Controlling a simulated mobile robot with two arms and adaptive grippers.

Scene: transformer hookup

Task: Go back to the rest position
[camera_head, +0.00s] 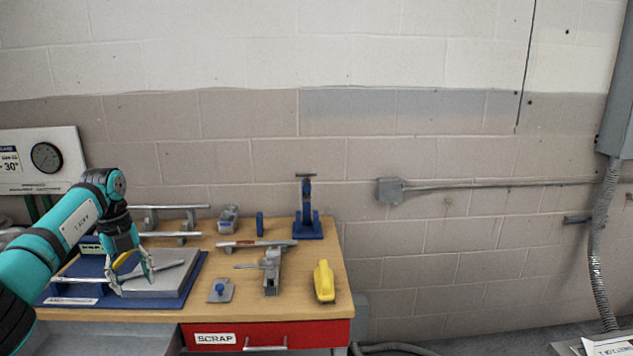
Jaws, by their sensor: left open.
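My left gripper (133,274) is at the end of the teal and black arm that comes in from the left. It points down over the grey block on the blue base plate (190,278) at the left of the bench. Its fingers are apart, and a thin grey rod (165,268) lies close by them. I cannot tell whether the fingers touch the rod. A small yellow part shows by the gripper. My right gripper is out of view.
The wooden bench (318,251) holds a blue press (307,212), a grey vise (271,272), a yellow tool (324,282) and a small plate with a blue knob (220,290). A red drawer (312,335) marked SCRAP is below. A gauge panel (70,153) stands behind my arm.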

